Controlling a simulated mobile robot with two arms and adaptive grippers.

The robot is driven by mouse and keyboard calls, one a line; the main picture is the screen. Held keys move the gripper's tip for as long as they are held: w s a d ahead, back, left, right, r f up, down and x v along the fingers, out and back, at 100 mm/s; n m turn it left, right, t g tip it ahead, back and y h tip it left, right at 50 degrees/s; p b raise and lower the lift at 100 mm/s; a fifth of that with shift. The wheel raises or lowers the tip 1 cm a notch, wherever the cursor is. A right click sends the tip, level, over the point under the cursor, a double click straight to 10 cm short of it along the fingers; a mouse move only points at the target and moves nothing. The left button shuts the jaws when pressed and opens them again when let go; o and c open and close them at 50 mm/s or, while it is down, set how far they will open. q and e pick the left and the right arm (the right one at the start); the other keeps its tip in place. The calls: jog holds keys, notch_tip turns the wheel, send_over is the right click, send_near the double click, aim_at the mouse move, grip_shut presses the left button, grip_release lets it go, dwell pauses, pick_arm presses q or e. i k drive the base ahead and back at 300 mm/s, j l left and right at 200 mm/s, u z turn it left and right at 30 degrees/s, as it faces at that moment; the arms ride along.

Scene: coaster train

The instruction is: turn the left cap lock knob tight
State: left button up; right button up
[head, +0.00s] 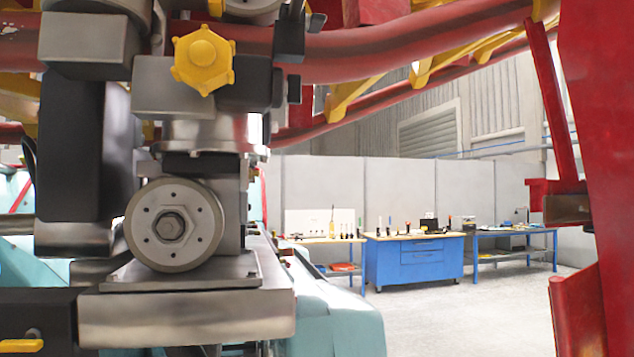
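A yellow lobed knob (203,61) with a round centre boss faces me at the upper left. It sits in front of a grey metal block (160,92) on the wheel assembly. It is the only such knob in view, and I cannot tell from its look how tight it is. Below it is a round grey wheel (174,225) with a hex bolt in its middle. Neither of my grippers shows in the head view, and nothing is touching the knob.
Red track tubes (400,42) cross overhead, and a red upright (605,150) stands close at the right. A metal plate (185,312) juts out below the wheel. A blue workbench (414,259) with tools stands far back. The floor (450,315) at centre right is clear.

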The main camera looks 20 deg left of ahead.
aim_at(292, 88)
jog(key=i+u, duration=0.1)
jog(key=u, duration=0.35)
jog(key=i+l+u, duration=0.1)
jog(key=u, duration=0.85)
jog(key=i+l+u, duration=0.1)
jog(key=u, duration=0.35)
jog(key=i+l+u, duration=0.2)
jog(key=l+u, duration=0.15)
jog(key=l, duration=0.75)
jog(key=i+l+u, duration=0.1)
jog(key=l+u, duration=0.25)
jog(key=l, duration=0.75)
jog(key=k, duration=0.35)
jog(key=l, duration=0.1)
